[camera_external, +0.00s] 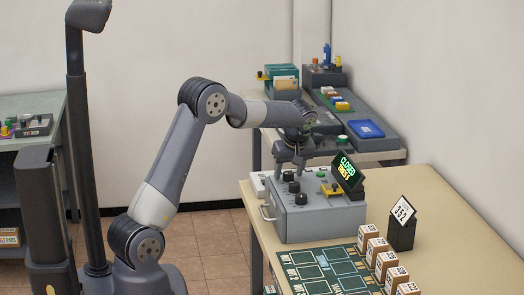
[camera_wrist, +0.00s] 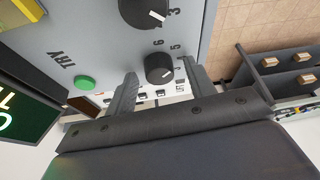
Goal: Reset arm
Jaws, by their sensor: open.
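My arm reaches over a grey control box (camera_external: 308,218) on the beige table. My gripper (camera_external: 289,171) points down above the box's panel, with its fingers apart and nothing held. In the wrist view my gripper (camera_wrist: 159,72) has one finger on each side of a black dial (camera_wrist: 158,68); whether they touch it I cannot tell. Another black dial (camera_wrist: 143,11) and a green button (camera_wrist: 84,82) marked TRY sit on the same panel. A dark display (camera_external: 348,173) at the box's right reads CLOSED in green above a smaller yellow line.
A dark green mat (camera_external: 320,269) and several small brown boxes (camera_external: 377,249) lie in front of the control box. A dark stand (camera_external: 402,233) with a white card is at right. A back bench holds a blue tray (camera_external: 366,129).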

